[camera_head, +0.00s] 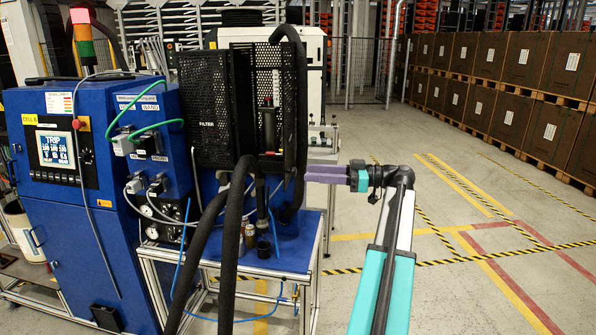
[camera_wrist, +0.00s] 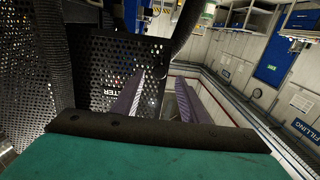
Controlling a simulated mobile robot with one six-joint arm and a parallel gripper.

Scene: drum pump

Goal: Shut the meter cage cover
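The black perforated meter cage (camera_head: 212,118) stands on the blue machine's bench in the head view. In the wrist view the lettered perforated panel (camera_wrist: 112,68) lies ahead, with another perforated panel (camera_wrist: 34,85) close at the left. My gripper (camera_head: 308,173) is at the cage's lower right, pointing left. Its purple fingers (camera_wrist: 161,80) are apart with nothing between them; the left one overlaps the lettered panel in view.
Thick black hoses (camera_head: 232,215) hang over the front of the blue bench (camera_head: 290,256), and another runs down the cage's right side. A blue control cabinet (camera_head: 70,225) is at the left. The floor at the right is clear.

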